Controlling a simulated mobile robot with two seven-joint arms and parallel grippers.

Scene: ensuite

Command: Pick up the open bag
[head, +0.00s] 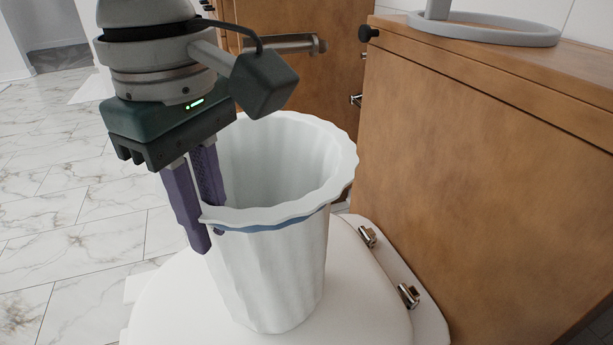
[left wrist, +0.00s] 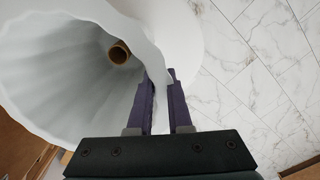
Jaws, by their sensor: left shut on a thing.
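The open bag (head: 268,285) is white, with a wavy rim and a blue band just below it. It stands upright with its mouth up on a white toilet lid. My left gripper (head: 207,225) points down at the bag's left rim. Its purple fingers are shut on the bag wall, one inside the mouth and one outside. The left wrist view also shows the bag (left wrist: 60,75) with its rim between the fingers. A small brown roll-like thing (left wrist: 119,52) lies inside the bag. My right gripper is not in view.
The toilet lid (head: 165,312) has metal hinges (head: 408,295) on its right. A wooden cabinet (head: 490,160) stands close on the right, with a grey ring-shaped base (head: 485,30) on top. Another wooden front with a handle (head: 280,43) is behind. Marble floor (head: 60,200) on the left is clear.

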